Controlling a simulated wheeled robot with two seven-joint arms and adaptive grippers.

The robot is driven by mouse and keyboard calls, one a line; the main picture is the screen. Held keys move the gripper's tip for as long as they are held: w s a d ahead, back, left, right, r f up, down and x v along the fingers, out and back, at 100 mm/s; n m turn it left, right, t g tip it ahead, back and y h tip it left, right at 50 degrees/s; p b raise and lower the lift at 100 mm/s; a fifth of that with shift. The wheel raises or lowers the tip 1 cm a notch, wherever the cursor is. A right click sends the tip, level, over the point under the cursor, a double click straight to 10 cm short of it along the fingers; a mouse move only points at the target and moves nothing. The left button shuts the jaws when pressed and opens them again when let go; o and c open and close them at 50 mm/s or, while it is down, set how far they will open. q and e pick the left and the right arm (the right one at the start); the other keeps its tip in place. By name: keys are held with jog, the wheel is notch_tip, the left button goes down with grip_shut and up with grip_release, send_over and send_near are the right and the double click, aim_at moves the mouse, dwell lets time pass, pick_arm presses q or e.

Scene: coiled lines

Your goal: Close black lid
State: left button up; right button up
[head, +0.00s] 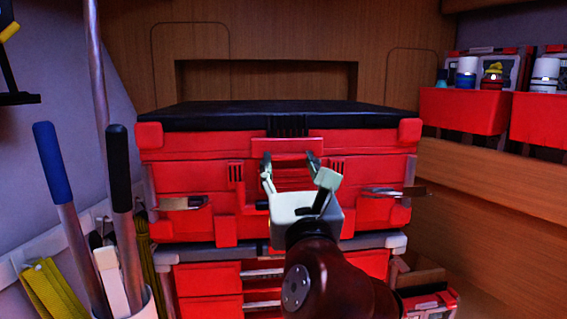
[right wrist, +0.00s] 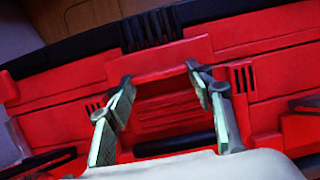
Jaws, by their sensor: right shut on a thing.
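The black lid (head: 220,112) lies flat across the top of the red case (head: 190,172), with no clear gap along its front. Its ribbed black tab (head: 287,127) hangs at the front middle, and shows in the right wrist view (right wrist: 152,28). Below the tab is a red front latch (head: 290,147), also in the right wrist view (right wrist: 165,75). My right gripper (head: 290,162) is at the case's front, its pale green fingers set apart on either side of the latch and shut on it. The exact contact is partly hidden. My left gripper is out of view.
Metal side catches (head: 182,203) sit on the case front. A second red drawer unit (head: 205,278) stands beneath. Long-handled tools (head: 120,200) stand close at left. Red bins (head: 465,110) with bottles are at right. A wooden wall (head: 270,45) is behind.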

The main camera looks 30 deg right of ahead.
jog(key=shift+w+f, duration=0.35)
jog(key=shift+f, duration=0.35)
jog(key=o, duration=1.4)
jog(key=shift+c, duration=0.2)
jog(key=shift+o, duration=0.8)
jog(key=shift+w, duration=0.1)
jog(key=shift+o, duration=0.9)
jog(key=shift+s+r, duration=0.25)
jog(key=shift+r, duration=0.05)
jog(key=v, duration=1.2)
jog(key=shift+a+r, duration=0.1)
